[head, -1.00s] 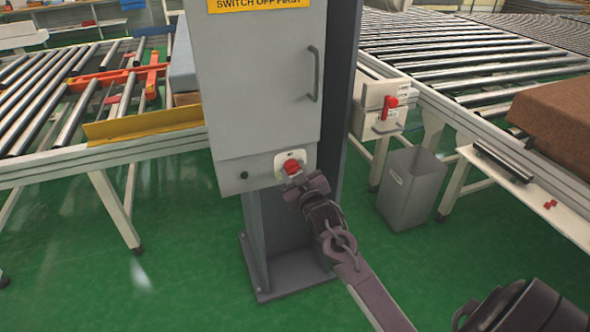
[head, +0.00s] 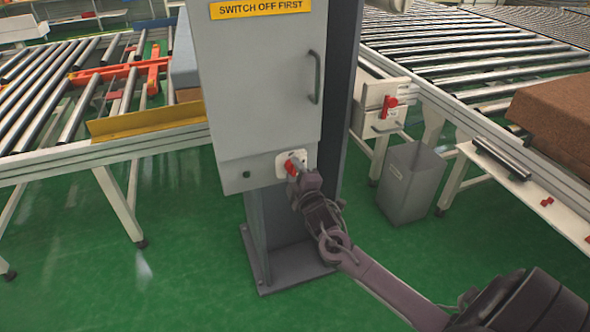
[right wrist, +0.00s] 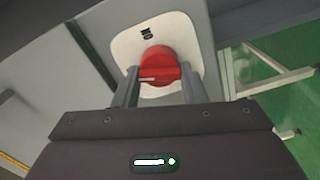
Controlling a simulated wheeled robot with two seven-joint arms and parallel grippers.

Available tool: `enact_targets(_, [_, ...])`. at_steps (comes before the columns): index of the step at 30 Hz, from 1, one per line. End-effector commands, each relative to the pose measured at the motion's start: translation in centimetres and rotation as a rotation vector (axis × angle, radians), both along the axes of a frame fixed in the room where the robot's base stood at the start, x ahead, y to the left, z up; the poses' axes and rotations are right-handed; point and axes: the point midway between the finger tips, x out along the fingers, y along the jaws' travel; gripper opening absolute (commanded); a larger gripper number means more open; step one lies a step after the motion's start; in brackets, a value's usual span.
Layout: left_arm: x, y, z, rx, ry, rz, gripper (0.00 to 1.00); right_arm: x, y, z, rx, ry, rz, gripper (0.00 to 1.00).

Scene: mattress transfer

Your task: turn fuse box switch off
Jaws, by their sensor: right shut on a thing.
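The grey fuse box (head: 258,85) stands on a dark post, with a yellow "SWITCH OFF FIRST" label (head: 260,8) at its top. Its red rotary switch (head: 290,167) sits on a white plate (right wrist: 196,48) at the lower right of the box. In the right wrist view the red switch (right wrist: 158,68) fills the space between the two fingers, and the plate carries the lettering "ON" above it. My right gripper (right wrist: 158,84) is shut on the switch, one finger on each side. It partly hides the switch in the head view. My left gripper is not in view.
A second red switch (head: 389,102) is on a white box to the right. A grey bin (head: 408,185) stands below it. Roller conveyors (head: 470,55) run on both sides, with a brown mattress (head: 555,115) at right. Green floor is open in front.

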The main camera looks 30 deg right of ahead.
Motion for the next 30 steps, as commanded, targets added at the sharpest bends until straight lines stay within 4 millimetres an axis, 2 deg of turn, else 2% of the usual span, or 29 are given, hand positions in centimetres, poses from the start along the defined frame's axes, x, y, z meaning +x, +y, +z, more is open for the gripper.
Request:
enact_targets(12, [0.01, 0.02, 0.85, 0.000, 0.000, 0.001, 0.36, 0.04, 0.01, 0.01, -0.242, 0.057, 0.001, 0.15])
enact_targets(30, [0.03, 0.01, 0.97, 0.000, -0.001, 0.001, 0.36, 0.03, 0.05, -0.15, -0.301, 0.073, 0.001, 0.15])
